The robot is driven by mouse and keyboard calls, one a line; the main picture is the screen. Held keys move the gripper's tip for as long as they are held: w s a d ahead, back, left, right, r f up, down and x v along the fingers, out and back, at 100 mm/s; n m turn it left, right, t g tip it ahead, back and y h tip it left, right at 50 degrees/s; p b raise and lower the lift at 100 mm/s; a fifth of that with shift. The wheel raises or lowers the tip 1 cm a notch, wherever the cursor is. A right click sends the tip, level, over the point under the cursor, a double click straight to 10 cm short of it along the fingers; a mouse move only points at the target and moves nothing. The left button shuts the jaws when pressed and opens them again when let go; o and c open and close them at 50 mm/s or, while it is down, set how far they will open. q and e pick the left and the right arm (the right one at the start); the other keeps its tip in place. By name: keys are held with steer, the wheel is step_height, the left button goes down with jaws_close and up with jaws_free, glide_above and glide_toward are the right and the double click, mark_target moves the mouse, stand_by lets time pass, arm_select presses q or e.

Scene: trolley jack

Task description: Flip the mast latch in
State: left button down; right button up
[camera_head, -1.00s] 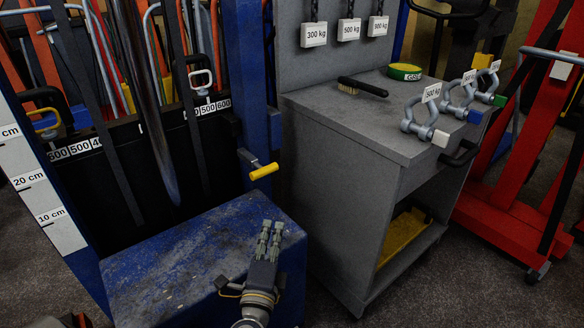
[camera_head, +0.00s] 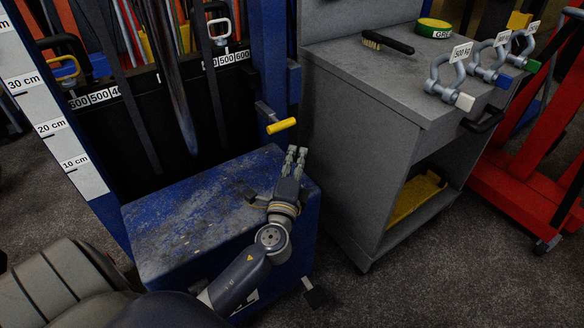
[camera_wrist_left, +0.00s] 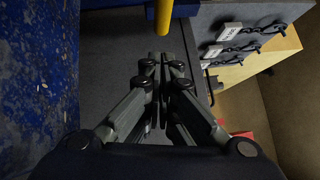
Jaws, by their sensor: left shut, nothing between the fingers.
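The mast latch (camera_head: 281,126) shows in the head view as a yellow-handled lever on a grey bracket, on the blue mast post (camera_head: 270,70). Its yellow handle points to the right, away from the post. In the left wrist view the yellow handle (camera_wrist_left: 163,14) hangs in from the top edge, just beyond the fingertips. My left gripper (camera_head: 296,152) is shut and empty, above the blue box at the mast's foot, a little below the latch. Its fingers (camera_wrist_left: 162,62) point toward the handle, with no clear contact visible. My right gripper is not in view.
The worn blue box (camera_head: 170,220) lies under my left arm. A grey trolley (camera_head: 350,150) stands right of the mast, bearing a brush (camera_head: 388,42), green tape (camera_head: 433,28) and weight-tagged shackles (camera_head: 445,80). A red frame (camera_head: 520,190) stands further right.

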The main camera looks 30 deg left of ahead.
mark_target(278, 130)
arm_select(q)
steer(key=w+a, duration=0.2)
steer(key=w+a+r, duration=0.1)
steer(key=a, duration=0.1)
steer(key=shift+w+a, duration=0.25)
steer(key=shift+w, duration=0.1)
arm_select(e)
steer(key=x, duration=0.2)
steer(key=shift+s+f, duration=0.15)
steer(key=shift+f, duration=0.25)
arm_select(q)
steer(key=a, duration=0.1)
steer(key=w+a, duration=0.1)
steer(key=a, duration=0.2)
steer(key=shift+w+b, duration=0.3)
steer(key=shift+b, duration=0.05)
steer(key=shift+w+a+r, duration=0.1)
steer(key=shift+w+a, duration=0.05)
steer(key=shift+a, duration=0.25)
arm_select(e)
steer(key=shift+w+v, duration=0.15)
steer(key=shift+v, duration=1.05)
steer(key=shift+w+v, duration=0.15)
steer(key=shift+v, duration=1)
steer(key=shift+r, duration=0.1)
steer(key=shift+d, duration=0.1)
